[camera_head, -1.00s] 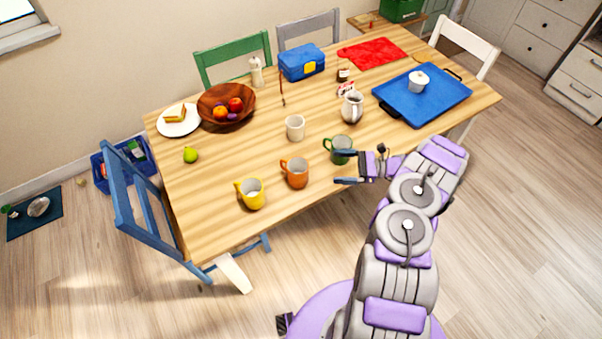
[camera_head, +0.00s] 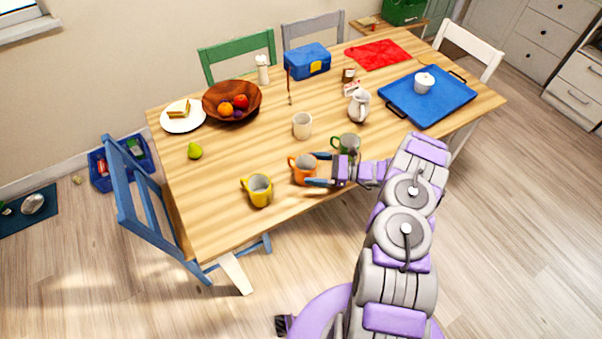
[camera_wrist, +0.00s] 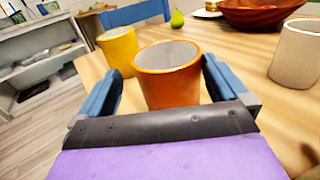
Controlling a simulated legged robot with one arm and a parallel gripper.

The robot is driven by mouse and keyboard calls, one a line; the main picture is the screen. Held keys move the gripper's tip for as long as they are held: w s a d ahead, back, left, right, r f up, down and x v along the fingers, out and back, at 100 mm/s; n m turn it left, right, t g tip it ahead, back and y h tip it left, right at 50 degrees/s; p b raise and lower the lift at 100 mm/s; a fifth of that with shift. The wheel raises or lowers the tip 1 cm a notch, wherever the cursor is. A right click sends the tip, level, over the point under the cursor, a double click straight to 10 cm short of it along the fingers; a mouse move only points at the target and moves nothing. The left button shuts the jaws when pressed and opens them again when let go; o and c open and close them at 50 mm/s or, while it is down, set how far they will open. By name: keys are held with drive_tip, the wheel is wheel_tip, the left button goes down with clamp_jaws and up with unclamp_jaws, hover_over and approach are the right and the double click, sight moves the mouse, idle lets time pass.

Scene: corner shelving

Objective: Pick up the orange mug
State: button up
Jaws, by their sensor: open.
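The orange mug (camera_head: 303,170) stands upright near the front edge of the wooden table. Its handle points left in the head view. My gripper (camera_head: 318,168) is open at the mug's right side, with its fingertips at the mug. In the wrist view the orange mug (camera_wrist: 168,78) sits between the two blue fingers of my gripper (camera_wrist: 160,88), with a gap visible on the left side. The right finger looks close to the mug; I cannot tell if it touches. The mug's handle is hidden in the wrist view.
A yellow mug (camera_head: 258,190) stands left of the orange one, and a green mug (camera_head: 346,144) stands close behind my gripper. A white cup (camera_head: 302,125) is farther back. A wooden fruit bowl (camera_head: 232,101) and a blue tray (camera_head: 428,97) are farther away.

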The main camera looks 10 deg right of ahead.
sight(301, 165)
drive_tip(key=shift+w+a+f+b, duration=0.1)
drive_tip(key=shift+w+f+b, duration=0.2)
drive_tip(key=shift+w+b, duration=0.2)
drive_tip(key=x, duration=0.3)
drive_tip(key=shift+w+a+r+b, duration=0.1)
drive_tip(key=shift+w+a+b, duration=0.05)
drive_tip(key=shift+a+b, duration=0.25)
drive_tip(key=shift+a, duration=0.4)
drive_tip(key=shift+d, duration=0.85)
drive_tip(key=c, duration=0.7)
drive_tip(key=shift+a, duration=0.35)
drive_tip(key=c, duration=0.3)
drive_tip(key=shift+a, duration=0.3)
drive_tip(key=shift+c, duration=0.3)
drive_tip(key=shift+d, duration=0.1)
